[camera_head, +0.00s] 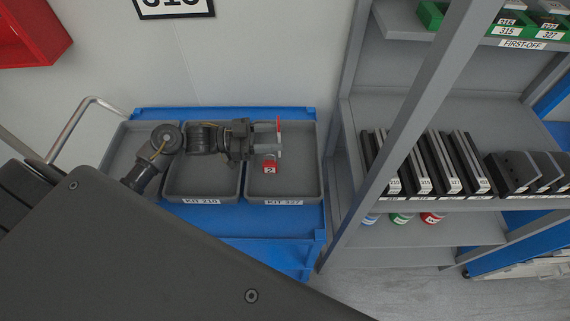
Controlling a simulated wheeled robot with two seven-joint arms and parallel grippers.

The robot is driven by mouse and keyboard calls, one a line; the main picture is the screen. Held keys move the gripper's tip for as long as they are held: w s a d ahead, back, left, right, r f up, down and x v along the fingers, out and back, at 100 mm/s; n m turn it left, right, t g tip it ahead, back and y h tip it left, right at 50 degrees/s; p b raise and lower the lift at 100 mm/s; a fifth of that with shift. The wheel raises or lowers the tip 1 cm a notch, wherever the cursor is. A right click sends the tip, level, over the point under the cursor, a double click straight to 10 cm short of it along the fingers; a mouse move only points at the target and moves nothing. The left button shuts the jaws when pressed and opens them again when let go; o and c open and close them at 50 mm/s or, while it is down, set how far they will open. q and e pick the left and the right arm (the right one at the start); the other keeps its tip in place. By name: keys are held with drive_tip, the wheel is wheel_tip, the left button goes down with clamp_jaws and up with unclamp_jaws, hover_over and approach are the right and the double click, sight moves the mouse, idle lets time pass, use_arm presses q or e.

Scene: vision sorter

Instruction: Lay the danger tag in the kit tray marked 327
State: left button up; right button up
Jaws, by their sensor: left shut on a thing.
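My left gripper (270,139) reaches in from the left over the kit tray marked 327 (312,185). It is shut on a thin red and white tag (279,133), seen nearly edge-on, so its print cannot be read; it appears to be the danger tag. The tag stands upright at the fingertips, above the tray. A red padlock-like item with a white "2" label (269,168) shows just below the gripper, within the tray's outline. The tray's label (284,202) reads KIT 327. My right gripper is not in view.
The middle tray (215,190), its label seeming to read KIT 210, and a left tray (120,150) share the blue cart top (220,112). A grey shelf rack (345,190) stands close on the right, holding dark upright units (430,165) and green bins (510,29).

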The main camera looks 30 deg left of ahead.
use_arm(q)
drive_tip(key=o, duration=1)
drive_tip(key=b+v, duration=0.3)
drive_tip(key=v, duration=0.7)
drive_tip(key=shift+s+a, duration=0.15)
drive_tip(key=shift+a, duration=0.2)
